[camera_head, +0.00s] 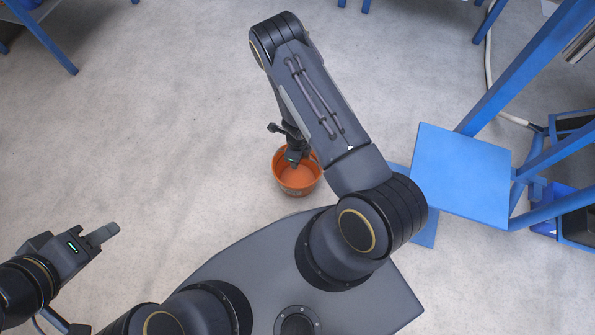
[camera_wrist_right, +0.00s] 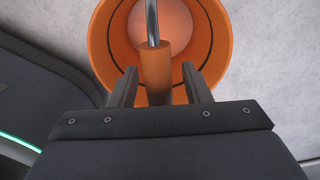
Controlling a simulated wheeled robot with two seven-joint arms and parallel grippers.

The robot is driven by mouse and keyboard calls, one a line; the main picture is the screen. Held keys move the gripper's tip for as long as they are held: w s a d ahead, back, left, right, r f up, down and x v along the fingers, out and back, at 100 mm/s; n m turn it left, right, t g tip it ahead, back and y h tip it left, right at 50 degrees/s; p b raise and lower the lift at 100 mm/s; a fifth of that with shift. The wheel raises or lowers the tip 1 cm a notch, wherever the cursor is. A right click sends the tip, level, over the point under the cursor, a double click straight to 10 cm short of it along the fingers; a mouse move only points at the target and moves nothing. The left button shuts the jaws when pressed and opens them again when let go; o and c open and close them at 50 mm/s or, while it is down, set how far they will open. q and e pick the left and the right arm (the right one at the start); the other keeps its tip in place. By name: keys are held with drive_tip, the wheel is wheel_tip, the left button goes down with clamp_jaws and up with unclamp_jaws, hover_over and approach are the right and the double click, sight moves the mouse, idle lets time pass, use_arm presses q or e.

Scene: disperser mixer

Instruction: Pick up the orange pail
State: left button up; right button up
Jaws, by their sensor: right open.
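The orange pail (camera_head: 297,183) stands upright on the floor, with its open mouth up, in front of my base. In the right wrist view the pail (camera_wrist_right: 105,45) fills the upper middle, and its metal bail with an orange grip (camera_wrist_right: 154,68) runs down between the fingers. My right gripper (camera_wrist_right: 160,92) is open, one finger on each side of the grip with a gap on both sides. In the head view my right gripper (camera_head: 291,150) is over the pail's far rim, partly hidden by my arm. My left gripper (camera_head: 105,234) is far left, away from the pail; its finger gap is not clear.
A blue platform (camera_head: 462,175) with blue frame posts stands right of the pail. Blue crates (camera_head: 572,200) and a pale hose (camera_head: 489,60) are at the right. Blue table legs (camera_head: 50,42) show at the upper left. The floor left of the pail is clear.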

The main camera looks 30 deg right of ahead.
clamp_jaws()
drive_tip(key=shift+r, duration=0.1)
idle(0.5)
